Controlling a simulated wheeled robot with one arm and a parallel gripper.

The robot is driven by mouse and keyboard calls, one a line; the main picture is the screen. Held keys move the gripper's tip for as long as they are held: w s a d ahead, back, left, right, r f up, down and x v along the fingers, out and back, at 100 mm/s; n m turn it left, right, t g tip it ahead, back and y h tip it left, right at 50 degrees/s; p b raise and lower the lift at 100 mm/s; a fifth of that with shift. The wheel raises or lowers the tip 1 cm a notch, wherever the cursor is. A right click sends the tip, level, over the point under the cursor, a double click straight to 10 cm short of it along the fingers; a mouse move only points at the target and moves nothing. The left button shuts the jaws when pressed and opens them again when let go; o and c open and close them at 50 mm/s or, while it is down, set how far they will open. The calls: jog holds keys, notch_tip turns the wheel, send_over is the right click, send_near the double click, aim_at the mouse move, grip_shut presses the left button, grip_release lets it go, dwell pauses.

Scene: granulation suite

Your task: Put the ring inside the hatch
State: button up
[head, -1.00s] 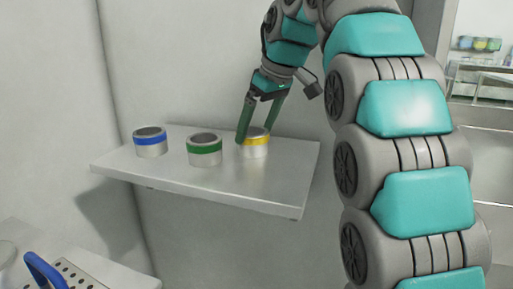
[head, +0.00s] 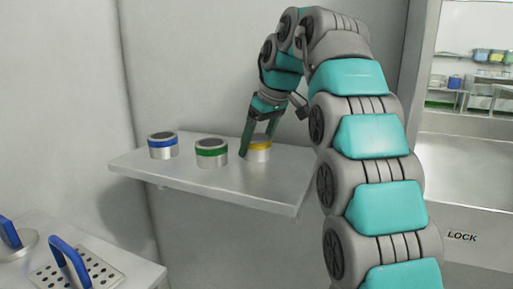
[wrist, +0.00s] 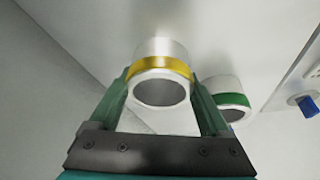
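The ring with a yellow band (head: 260,151) stands on a wall shelf (head: 240,189), at the right of a row of rings. My gripper (head: 258,150) points down at it with a finger on either side. In the wrist view the yellow-banded ring (wrist: 162,52) sits between my fingertips (wrist: 160,80), close against both. I cannot tell whether they press on it. The ring appears to rest on the shelf. An opening in the wall marked LOCK (head: 462,237), which looks like the hatch, is at the right, partly hidden by my arm.
A green-banded ring (head: 212,153) stands close to the left of my gripper, and a blue-banded ring (head: 163,146) farther left. A bench (head: 135,274) at lower left carries a perforated plate with a blue handle (head: 70,262). The shelf's front is clear.

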grip_shut()
dwell(0.4)
jog(key=shift+r, duration=0.15)
